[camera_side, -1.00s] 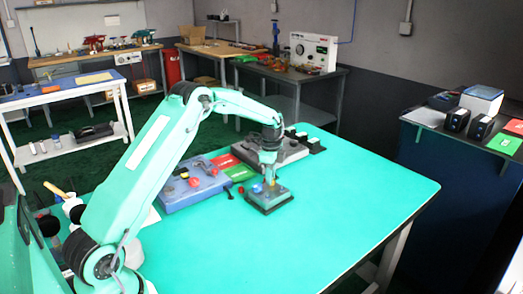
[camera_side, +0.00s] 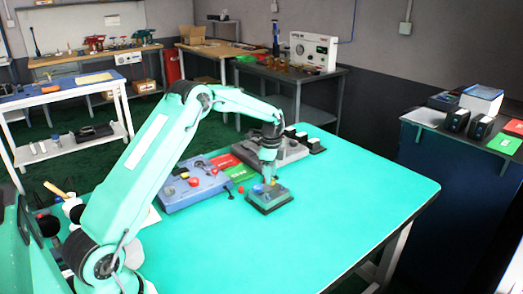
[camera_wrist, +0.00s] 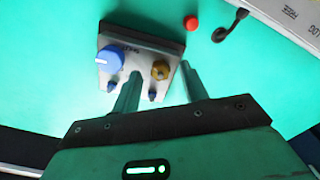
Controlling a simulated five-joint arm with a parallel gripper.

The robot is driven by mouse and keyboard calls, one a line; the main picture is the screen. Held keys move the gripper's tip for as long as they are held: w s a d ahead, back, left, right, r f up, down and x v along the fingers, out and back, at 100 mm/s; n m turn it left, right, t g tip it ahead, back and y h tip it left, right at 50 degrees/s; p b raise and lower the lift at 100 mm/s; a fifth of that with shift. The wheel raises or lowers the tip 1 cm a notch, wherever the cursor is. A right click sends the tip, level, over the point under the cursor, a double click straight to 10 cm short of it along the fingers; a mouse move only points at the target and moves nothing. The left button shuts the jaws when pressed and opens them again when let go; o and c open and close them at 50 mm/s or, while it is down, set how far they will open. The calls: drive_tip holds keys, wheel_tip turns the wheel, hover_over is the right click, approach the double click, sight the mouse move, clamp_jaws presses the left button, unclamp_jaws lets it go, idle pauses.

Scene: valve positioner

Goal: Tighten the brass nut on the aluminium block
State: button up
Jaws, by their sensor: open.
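The aluminium block (camera_wrist: 135,46) is a small plate on the green table, with a dark base in the side view (camera_side: 268,205). It carries a large blue knob (camera_wrist: 110,57), the brass nut (camera_wrist: 160,70) to its right, and two small dark blue parts (camera_wrist: 152,96) along the near edge. My gripper (camera_wrist: 160,75) is open over the block. In the wrist view its two fingers appear on either side of the nut, the left one also beside the blue knob. I cannot tell whether either finger touches the nut. In the side view my gripper (camera_side: 268,178) points down at the block.
A grey device (camera_side: 290,152) stands behind. A red button (camera_wrist: 191,23) and black hook (camera_wrist: 230,26) are near the block. The table's right side is clear.

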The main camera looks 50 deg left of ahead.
drive_tip(key=shift+r, duration=3.45)
